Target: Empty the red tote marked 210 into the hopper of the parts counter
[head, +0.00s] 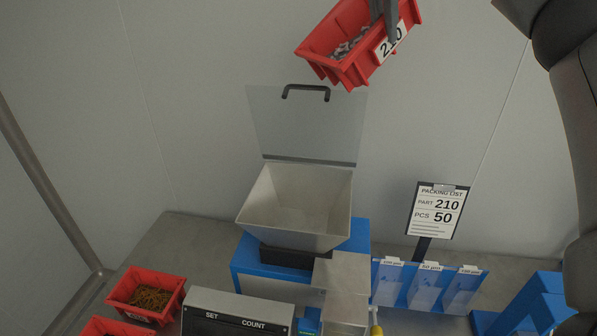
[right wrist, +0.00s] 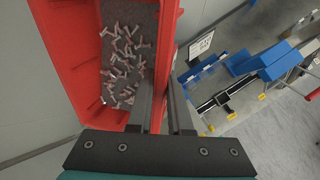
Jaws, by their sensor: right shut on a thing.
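The red tote marked 210 (head: 335,45) is held in the air, above and a little right of the hopper, tilted. My right gripper (head: 384,12) is shut on its labelled wall. In the right wrist view the fingers (right wrist: 166,105) clamp the wall of the red tote (right wrist: 166,40), and many small pale parts (right wrist: 125,65) lie inside. The hopper (head: 296,205) of the parts counter is open and looks empty. Its clear lid (head: 305,125) with a black handle stands raised behind it. The blue counter body (head: 262,285) is below. My left gripper is not in view.
Red totes stand at the lower left, one with brown parts (head: 148,297). A SET/COUNT panel (head: 238,314) is in front. A packing list sign (head: 437,211) reads part 210, 50 pcs. A blue rack (head: 425,287) stands right of the counter. A wall is behind.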

